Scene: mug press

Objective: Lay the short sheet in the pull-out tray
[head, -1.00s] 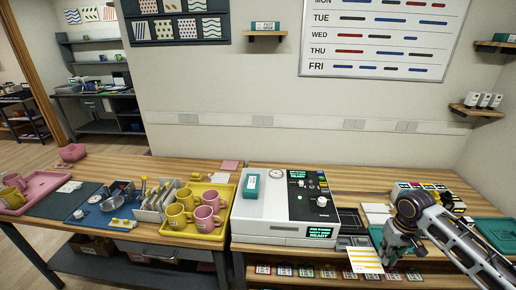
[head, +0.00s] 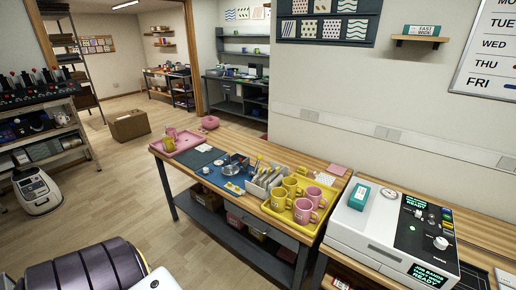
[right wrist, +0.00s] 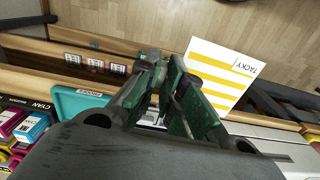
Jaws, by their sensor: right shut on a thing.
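In the right wrist view my right gripper (right wrist: 164,75) is shut on a white sheet with yellow stripes (right wrist: 222,72), marked "TACKY". The sheet sticks out past the green finger pads, over the bench's front edge and the floor. Its held edge is hidden by a finger. I cannot tell from these frames whether this is the short sheet. The white press (head: 385,232) with its lit green displays stands on the bench at the right of the head view. I cannot make out a pulled-out tray. Neither gripper shows in the head view.
A yellow tray (head: 274,212) with pink and yellow mugs (head: 303,211) stands left of the press. A teal box (head: 359,197) sits on the press. Ink boxes (right wrist: 22,125) and a teal tray (right wrist: 85,105) lie near my right gripper.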

